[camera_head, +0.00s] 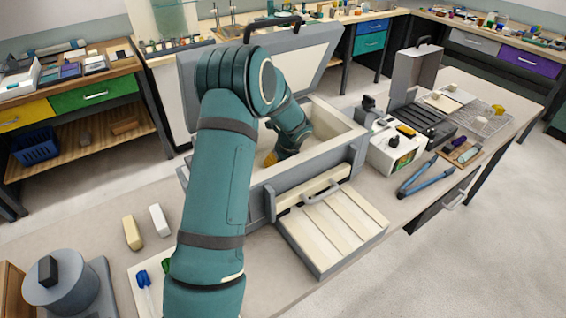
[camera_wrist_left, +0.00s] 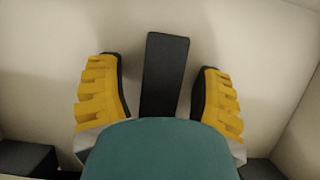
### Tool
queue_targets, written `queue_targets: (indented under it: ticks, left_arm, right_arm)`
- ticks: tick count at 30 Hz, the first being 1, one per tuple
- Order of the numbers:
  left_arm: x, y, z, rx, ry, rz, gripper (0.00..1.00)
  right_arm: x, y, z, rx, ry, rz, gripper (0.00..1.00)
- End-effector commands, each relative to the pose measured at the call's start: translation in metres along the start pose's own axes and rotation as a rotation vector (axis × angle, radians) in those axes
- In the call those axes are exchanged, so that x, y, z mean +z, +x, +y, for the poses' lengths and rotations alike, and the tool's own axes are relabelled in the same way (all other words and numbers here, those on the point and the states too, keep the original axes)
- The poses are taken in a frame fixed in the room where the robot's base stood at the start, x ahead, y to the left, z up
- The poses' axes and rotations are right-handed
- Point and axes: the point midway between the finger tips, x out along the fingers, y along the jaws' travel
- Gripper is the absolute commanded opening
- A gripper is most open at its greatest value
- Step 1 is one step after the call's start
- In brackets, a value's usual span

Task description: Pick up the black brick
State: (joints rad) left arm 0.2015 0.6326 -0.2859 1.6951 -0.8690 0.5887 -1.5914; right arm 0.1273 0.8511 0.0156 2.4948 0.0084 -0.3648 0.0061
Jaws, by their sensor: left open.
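The black brick (camera_wrist_left: 165,72) shows in the left wrist view as a long dark block against the pale inner surface of the open grey box (camera_head: 357,152). My left gripper (camera_wrist_left: 160,85) is open, with one yellow-padded finger on each side of the brick and a gap on both sides. The teal housing covers the brick's lower end. In the head view, my left arm reaches down into the box, and a bit of a yellow finger (camera_head: 270,158) shows inside. The brick cannot be seen in the head view. My right gripper is in neither view.
Dark blocks sit at the lower left (camera_wrist_left: 25,160) and lower right (camera_wrist_left: 262,170) of the wrist view. Pale walls enclose the gripper. The lid (camera_head: 310,55) stands open behind my arm. A slatted panel (camera_head: 330,228) lies in front, and blue-handled tongs (camera_head: 418,180) lie right.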

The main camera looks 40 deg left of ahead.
Motion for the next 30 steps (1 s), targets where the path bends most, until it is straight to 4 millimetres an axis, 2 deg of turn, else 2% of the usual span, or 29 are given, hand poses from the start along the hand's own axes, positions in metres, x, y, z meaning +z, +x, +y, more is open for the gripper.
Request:
queue_targets:
  ticks: [7, 8, 9, 13, 26, 30]
  left_arm:
    - [-0.0001, 0.0002, 0.0000, 0.000, 0.000, 0.000, 0.67]
    - [-0.0001, 0.0002, 0.0000, 0.000, 0.000, 0.000, 0.61]
    - [-0.0001, 0.0002, 0.0000, 0.000, 0.000, 0.000, 0.47]
    - [-0.0001, 0.0002, 0.0000, 0.000, 0.000, 0.000, 0.02]
    - [-0.0001, 0.0004, 0.0002, 0.000, 0.000, 0.000, 0.00]
    - [0.0036, -0.0077, 0.0000, -0.002, -0.001, 0.000, 0.00]
  right_arm:
    - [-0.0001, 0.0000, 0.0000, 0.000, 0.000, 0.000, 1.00]
    - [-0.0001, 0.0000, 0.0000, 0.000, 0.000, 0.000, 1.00]
    - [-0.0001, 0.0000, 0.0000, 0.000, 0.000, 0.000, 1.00]
    - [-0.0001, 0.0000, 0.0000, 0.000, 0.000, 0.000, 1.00]
    - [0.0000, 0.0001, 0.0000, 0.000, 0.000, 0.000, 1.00]
    - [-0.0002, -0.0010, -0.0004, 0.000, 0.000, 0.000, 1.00]
